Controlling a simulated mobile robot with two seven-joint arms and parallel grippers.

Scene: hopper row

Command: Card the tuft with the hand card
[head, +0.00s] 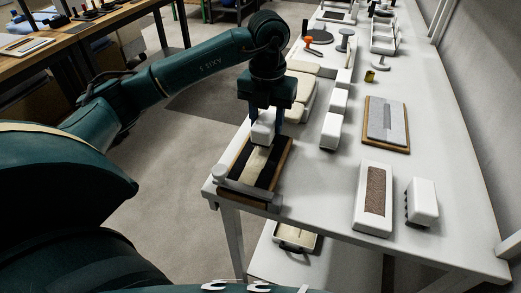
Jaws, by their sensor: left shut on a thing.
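My left gripper (266,119) reaches over the near left corner of the white table and points down. It is shut on a white block, which looks like the hand card (262,133). The card is just above or on the far part of a wood-framed board with a black surface (273,171). A cream strip, which looks like the tuft (257,162), lies along the middle of the black surface. The card hides the strip's far end, and I cannot tell whether they touch. My right gripper is not in view.
A white block with a brown pad (375,193) and a white brush-like block (422,199) stand to the right. A grey pad on a wooden board (386,122) lies behind them. White blocks (333,130) and cream pads (300,93) are nearby. The table's front middle is clear.

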